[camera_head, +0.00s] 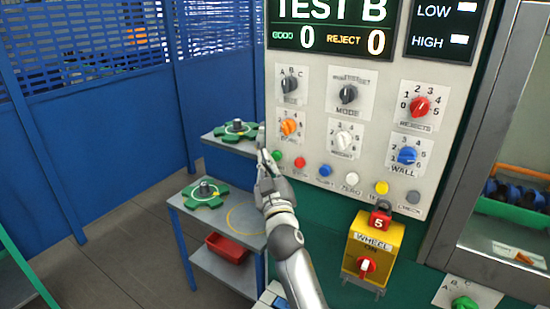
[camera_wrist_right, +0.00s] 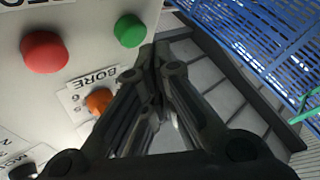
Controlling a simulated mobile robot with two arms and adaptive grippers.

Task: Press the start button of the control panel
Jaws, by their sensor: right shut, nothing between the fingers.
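The control panel (camera_head: 318,103) is a pale upright board with knobs and a row of coloured buttons along its lower part. The green button (camera_head: 277,155) is at the left end of that row, and its label is too small to read. My right gripper (camera_head: 263,150) is shut and empty, just left of the green button. In the right wrist view the green button (camera_wrist_right: 130,30) is whole and uncovered, just above and left of the closed fingertips (camera_wrist_right: 155,55). I cannot tell how far the tips are from the panel face. My left gripper is not in view.
A red button (camera_head: 300,162) sits right of the green one, and it also shows in the right wrist view (camera_wrist_right: 45,52). The orange BORE knob (camera_head: 289,127) is above the row. A yellow WHEEL box (camera_head: 368,246) is below. A cart (camera_head: 208,235) with green parts stands left.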

